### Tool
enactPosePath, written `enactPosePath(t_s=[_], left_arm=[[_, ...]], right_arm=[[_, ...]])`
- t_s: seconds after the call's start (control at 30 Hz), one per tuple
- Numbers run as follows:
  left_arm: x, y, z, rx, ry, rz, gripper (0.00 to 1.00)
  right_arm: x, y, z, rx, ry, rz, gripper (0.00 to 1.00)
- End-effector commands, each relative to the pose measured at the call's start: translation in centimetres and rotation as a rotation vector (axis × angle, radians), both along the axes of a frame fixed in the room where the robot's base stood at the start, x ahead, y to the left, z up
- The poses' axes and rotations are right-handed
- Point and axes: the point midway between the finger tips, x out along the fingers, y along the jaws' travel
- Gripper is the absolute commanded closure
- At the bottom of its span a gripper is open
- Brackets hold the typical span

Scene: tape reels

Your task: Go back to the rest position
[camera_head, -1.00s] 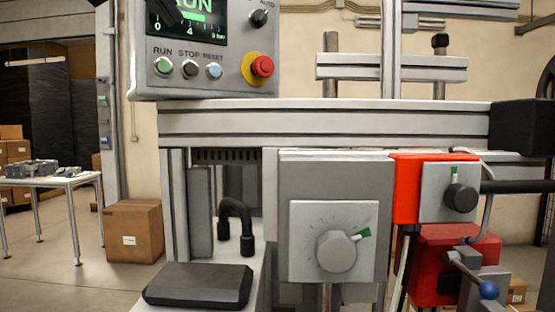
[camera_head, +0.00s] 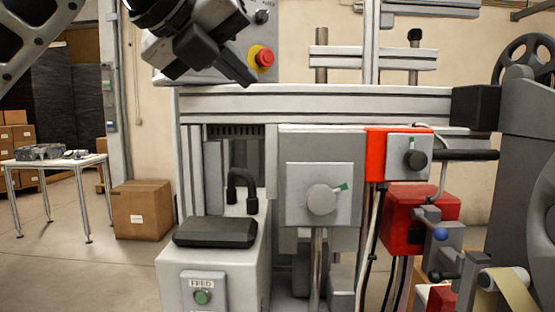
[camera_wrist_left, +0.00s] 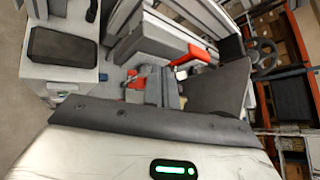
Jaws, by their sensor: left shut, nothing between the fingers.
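My left gripper (camera_head: 243,72) is at the top left of the head view, in front of the machine's control panel (camera_head: 152,55). Its dark fingers are together, point down to the right, and hold nothing. It hides most of the panel's screen and buttons. The red emergency stop (camera_head: 264,57) shows just right of the fingertips. My left arm comes in at the upper left corner. In the left wrist view no fingers show clearly. My right gripper is not in view.
The grey machine frame (camera_head: 320,104) spans the middle, with a dial box (camera_head: 320,198) and a red-sided switch box (camera_head: 408,158) below. A feed unit (camera_head: 215,270) stands in front. A white table (camera_head: 60,163) and a carton (camera_head: 141,212) stand left, with open floor there.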

Motion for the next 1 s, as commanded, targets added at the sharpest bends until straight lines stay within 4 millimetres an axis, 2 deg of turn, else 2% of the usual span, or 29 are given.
enactPosePath(t_s=[0.03, 0.17, 0.3, 0.4, 0.47, 0.63, 0.77, 0.87, 0.97, 1.0], left_arm=[[0.3, -1.3, -2.1, -0.019, 0.046, -0.067, 1.0], [-0.2, -5.1, -7.3, -0.125, 0.164, -0.285, 1.0], [-2.2, -9.0, -12.6, -0.371, 0.318, -0.539, 1.0], [-3.5, -10.4, -15.0, -0.608, 0.413, -0.66, 1.0], [-3.9, -10.6, -16.1, -0.767, 0.463, -0.699, 1.0], [-3.2, -8.9, -19.5, -1.246, 0.584, -0.66, 1.0], [-1.4, -6.0, -23.7, -1.591, 0.652, -0.482, 1.0], [-0.1, -3.2, -28.7, -1.82, 0.699, -0.264, 1.0], [0.4, 0.0, -35.3, -2.01, 0.747, 0.026, 1.0], [0.1, 1.2, -38.2, -2.066, 0.766, 0.15, 1.0]], right_arm=[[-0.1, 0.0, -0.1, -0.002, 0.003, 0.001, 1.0], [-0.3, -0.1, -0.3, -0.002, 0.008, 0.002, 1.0], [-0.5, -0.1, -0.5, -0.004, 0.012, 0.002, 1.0], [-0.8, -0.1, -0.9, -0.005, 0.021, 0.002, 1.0], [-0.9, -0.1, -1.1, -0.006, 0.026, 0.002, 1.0], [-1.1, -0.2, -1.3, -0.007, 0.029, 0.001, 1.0], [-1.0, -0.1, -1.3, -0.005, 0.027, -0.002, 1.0], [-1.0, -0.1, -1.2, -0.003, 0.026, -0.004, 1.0], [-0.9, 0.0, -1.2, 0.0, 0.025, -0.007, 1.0], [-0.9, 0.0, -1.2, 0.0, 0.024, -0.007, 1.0]])
